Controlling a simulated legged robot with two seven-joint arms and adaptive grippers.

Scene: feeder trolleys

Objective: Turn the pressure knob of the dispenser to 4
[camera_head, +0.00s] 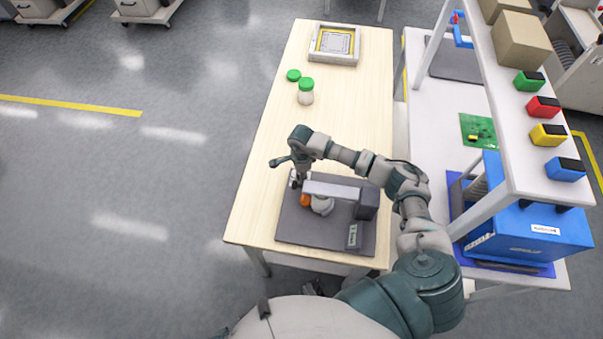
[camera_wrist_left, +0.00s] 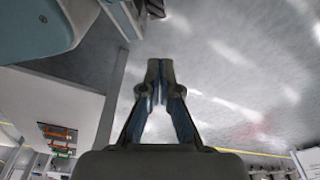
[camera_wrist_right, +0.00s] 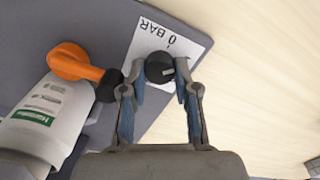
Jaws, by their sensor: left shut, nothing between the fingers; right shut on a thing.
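The dispenser stands on a dark grey base (camera_head: 290,226) at the near end of the wooden table in the head view. Its black pressure knob (camera_wrist_right: 158,68) sits on a white label plate (camera_wrist_right: 186,42) marked "0 BAR". A small pale mark shows on the knob's face. My right gripper (camera_wrist_right: 160,88) is shut on the knob, one finger on each side. In the head view my right gripper (camera_head: 298,182) covers the knob. An orange-capped white bottle (camera_head: 322,207) is beside it. My left gripper (camera_wrist_left: 159,80) is shut and empty over the floor, outside the head view.
A green-lidded jar (camera_head: 306,96), a loose green lid (camera_head: 293,75) and a framed tray (camera_head: 334,44) are farther along the table. A white shelf bench with a blue machine (camera_head: 525,230) stands at the right.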

